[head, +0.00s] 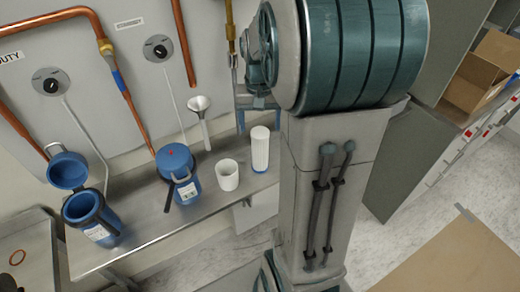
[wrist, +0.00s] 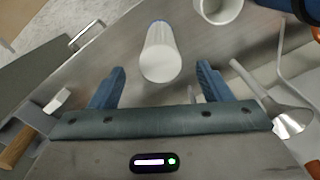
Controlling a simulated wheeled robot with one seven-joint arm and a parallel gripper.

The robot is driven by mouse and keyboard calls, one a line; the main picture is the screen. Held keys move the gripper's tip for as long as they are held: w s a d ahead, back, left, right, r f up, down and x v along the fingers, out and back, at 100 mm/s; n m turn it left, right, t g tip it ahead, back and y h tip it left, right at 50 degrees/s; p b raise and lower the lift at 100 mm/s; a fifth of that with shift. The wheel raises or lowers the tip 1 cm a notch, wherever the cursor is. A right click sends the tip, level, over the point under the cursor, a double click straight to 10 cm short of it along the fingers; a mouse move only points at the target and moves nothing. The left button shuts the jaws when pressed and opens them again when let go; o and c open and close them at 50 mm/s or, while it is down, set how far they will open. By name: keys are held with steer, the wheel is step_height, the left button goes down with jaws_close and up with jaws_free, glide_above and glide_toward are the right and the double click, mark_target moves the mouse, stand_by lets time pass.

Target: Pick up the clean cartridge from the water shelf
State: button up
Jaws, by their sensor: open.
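The clean cartridge, a white cylinder with a blue edge at its base (head: 260,150), stands upright near the right end of the metal water shelf (head: 135,228). In the wrist view the cartridge (wrist: 161,55) lies ahead of my gripper (wrist: 161,70), in line with the gap between the blue fingers. My gripper is open and empty, with clear space on both sides of the cartridge. I cannot tell how far the fingertips are from it. In the head view my arm covers the area right of the cartridge.
A white cup (head: 228,175) stands just left of the cartridge. Blue lidded canisters (head: 182,185) (head: 92,218) stand farther left. A funnel (head: 199,108) hangs by the wall behind, near copper pipes (head: 125,85). A cardboard box (head: 478,80) is at far right.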

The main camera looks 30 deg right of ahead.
mark_target(260, 132)
steer(key=shift+w+f, duration=0.1)
steer(key=shift+f, duration=1.75)
steer(key=c, duration=1.4)
